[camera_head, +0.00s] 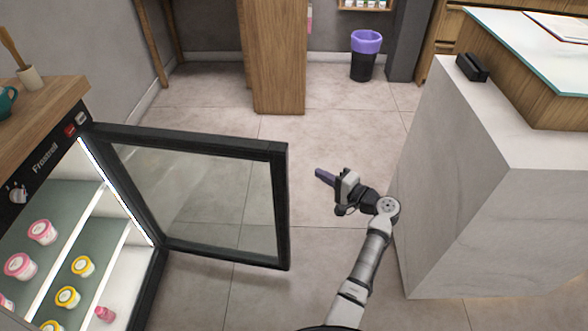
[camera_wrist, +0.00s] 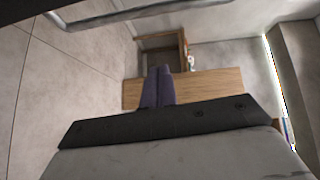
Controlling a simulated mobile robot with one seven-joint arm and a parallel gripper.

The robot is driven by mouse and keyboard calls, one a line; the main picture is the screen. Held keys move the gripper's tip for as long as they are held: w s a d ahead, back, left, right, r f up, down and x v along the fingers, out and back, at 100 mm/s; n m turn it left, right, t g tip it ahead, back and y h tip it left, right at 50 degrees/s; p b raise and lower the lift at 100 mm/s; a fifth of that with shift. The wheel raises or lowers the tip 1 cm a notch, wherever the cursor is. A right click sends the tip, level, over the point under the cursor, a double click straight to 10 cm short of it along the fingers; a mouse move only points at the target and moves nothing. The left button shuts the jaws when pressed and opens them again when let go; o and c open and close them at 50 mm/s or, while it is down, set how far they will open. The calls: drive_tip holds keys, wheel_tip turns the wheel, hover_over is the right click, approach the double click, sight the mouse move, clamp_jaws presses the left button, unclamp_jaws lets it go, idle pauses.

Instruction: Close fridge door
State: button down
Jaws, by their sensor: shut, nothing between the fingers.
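The fridge door (camera_head: 278,205) is a black frame with a glass pane. It stands wide open, swung out to the right from its hinge side at the fridge (camera_head: 150,290). The fridge is on the left, lit inside, with several pink and yellow tubs on its shelves. My gripper (camera_head: 322,175) is to the right of the door's free edge, apart from it, with its purple fingers pointing left. The fingers are shut and empty; they also show in the wrist view (camera_wrist: 158,86). A dark bar in the top of the wrist view may be the door frame; I cannot tell.
A white counter (camera_head: 480,200) stands close to the right of my arm. A wooden panel (camera_head: 275,60) and a bin with a purple liner (camera_head: 366,55) are at the back. Tiled floor between the door and the panel is clear.

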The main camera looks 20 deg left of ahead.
drive_tip(key=a+p, duration=0.2)
drive_tip(key=a, duration=0.7)
drive_tip(key=shift+s+f+y+p, duration=0.2)
drive_tip(key=shift+s+y+p, duration=0.1)
drive_tip(key=shift+s, duration=0.05)
drive_tip(key=shift+s+d, duration=0.1)
drive_tip(key=shift+s, duration=0.05)
